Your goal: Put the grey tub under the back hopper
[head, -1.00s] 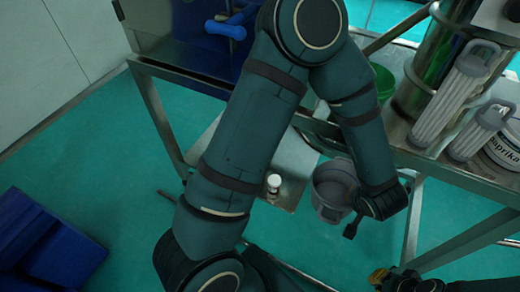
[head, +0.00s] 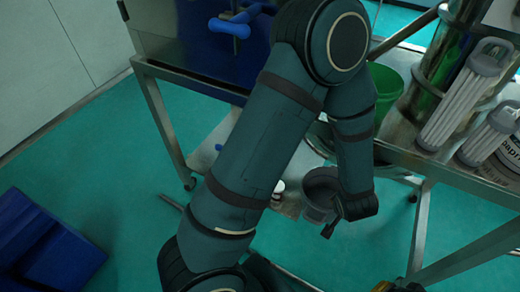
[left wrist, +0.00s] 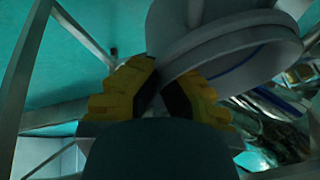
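My left gripper (head: 338,218) is at the tub's near right side in the head view. I cannot clearly identify the back hopper; my left arm covers much of the frame.
A low shelf (head: 205,153) lies under the metal frame, with a small white-capped item (head: 279,187) mostly behind my arm. A blue bin (head: 40,245) sits on the open floor at left.

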